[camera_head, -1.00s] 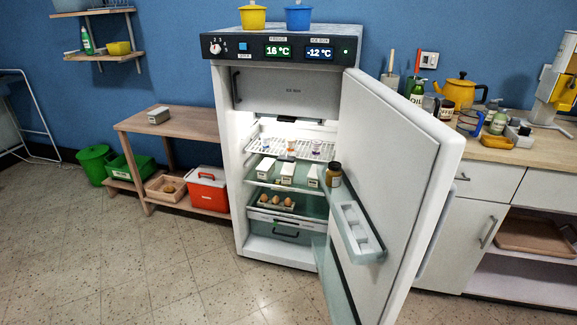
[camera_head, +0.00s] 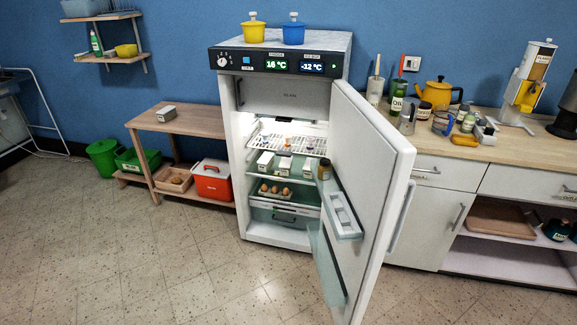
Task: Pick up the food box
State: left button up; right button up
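A small white box with a grey top (camera_head: 166,113), possibly the food box, sits on top of the wooden side table (camera_head: 194,126). Several similar white boxes stand in a row on a middle shelf inside the open fridge, among them a left one (camera_head: 265,161) and a middle one (camera_head: 285,164). I cannot tell which of these is the task's food box. Neither of my grippers shows in the head view.
The fridge door (camera_head: 366,190) stands wide open to the right. A red cooler (camera_head: 212,182), a wooden crate (camera_head: 173,180) and green bins (camera_head: 104,157) are low at left. A counter (camera_head: 450,148) with kitchenware is at right. The floor in front is clear.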

aim_at(286, 164)
jog(key=i+j+z, duration=0.4)
jog(key=i+j, duration=0.25)
jog(key=i+j+z, duration=0.4)
jog(key=i+j, duration=0.4)
jog(key=i+j+z, duration=0.2)
jog(key=i+j, duration=0.15)
jog(key=j, duration=0.2)
jog(key=i+j, duration=0.2)
jog(key=i, duration=0.15)
